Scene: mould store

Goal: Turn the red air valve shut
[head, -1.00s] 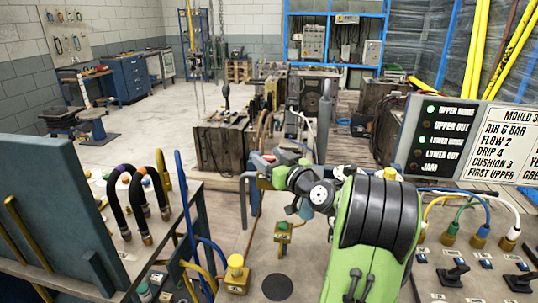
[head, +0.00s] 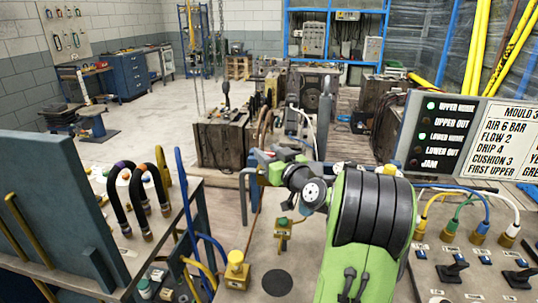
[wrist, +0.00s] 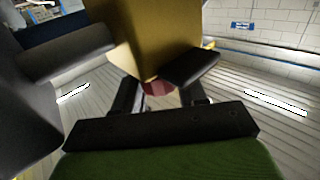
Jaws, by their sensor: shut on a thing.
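In the wrist view, a dark red piece (wrist: 158,88), which looks like the red air valve's handle, sits between the black fingers of my gripper (wrist: 160,82). Only a small part of it shows. The fingers are shut on it. A yellow block (wrist: 150,35) is right beside it, filling the upper middle. In the head view, my gripper (head: 262,160) is beyond my green arm, at the left end of the wrist. The valve cannot be made out clearly there.
A sign panel (head: 450,135) with indicator lamps stands at right, above a bench with coloured hoses (head: 465,205). At left is a bench with black hoses (head: 140,190) and a blue-grey plate (head: 55,215). A yellow post fitting (head: 236,268) stands at the front. Open floor lies behind left.

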